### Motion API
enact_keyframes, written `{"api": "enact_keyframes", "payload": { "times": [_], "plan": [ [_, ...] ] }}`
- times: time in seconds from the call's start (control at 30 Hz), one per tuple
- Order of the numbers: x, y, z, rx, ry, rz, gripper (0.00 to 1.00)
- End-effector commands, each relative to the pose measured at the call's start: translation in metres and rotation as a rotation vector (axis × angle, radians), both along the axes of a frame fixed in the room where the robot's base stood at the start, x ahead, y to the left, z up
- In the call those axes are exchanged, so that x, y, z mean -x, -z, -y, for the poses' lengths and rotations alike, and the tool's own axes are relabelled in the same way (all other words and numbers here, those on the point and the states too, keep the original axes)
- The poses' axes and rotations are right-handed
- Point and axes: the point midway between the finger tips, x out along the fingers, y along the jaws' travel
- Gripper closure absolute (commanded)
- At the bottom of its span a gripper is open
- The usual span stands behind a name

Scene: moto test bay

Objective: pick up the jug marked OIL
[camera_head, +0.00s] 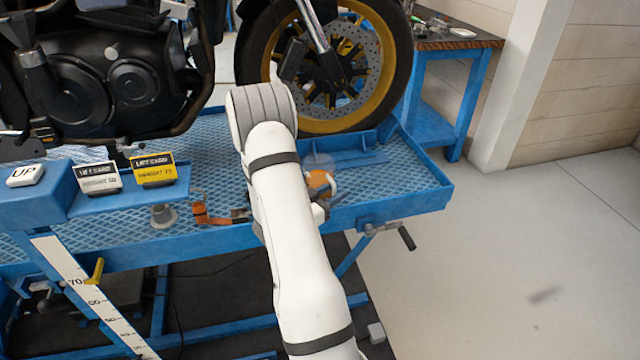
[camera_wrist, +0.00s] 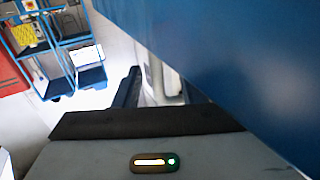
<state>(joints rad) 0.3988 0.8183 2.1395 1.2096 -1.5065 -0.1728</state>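I see no jug with a readable OIL mark in either view. In the head view, an orange and white object (camera_head: 320,182) with a clear-looking top stands on the blue lift platform (camera_head: 420,196), partly hidden by my white arm. I cannot tell what it is. My arm reaches over the platform's front edge, and its far end is hidden behind its own links. In the wrist view, a grey housing with a dark bar and a green light fills the bottom. No fingertips show, so I cannot see whether my gripper is open or holds anything.
A motorcycle wheel (camera_head: 385,85) stands behind my arm. An orange strap-like item (camera_head: 207,214), a grey cylinder (camera_head: 163,215) and a yellow sign (camera_head: 154,170) are to the left. A workbench (camera_head: 450,42) stands back right. A large blue surface (camera_wrist: 245,60) is close in the wrist view.

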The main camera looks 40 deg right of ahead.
Motion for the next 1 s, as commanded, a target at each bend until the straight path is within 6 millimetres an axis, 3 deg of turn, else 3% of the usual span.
{"api": "enact_keyframes", "payload": {
  "times": [0.13, 0.4, 0.87, 1.0],
  "plan": [
    [0.003, -0.001, 0.019, -0.001, 0.005, 0.001, 0.63],
    [0.003, 0.0, 0.023, 0.0, 0.005, 0.001, 0.63],
    [0.005, 0.0, 0.024, 0.0, 0.009, 0.001, 1.0],
    [0.005, 0.0, 0.025, 0.0, 0.009, 0.001, 1.0]
  ]
}}
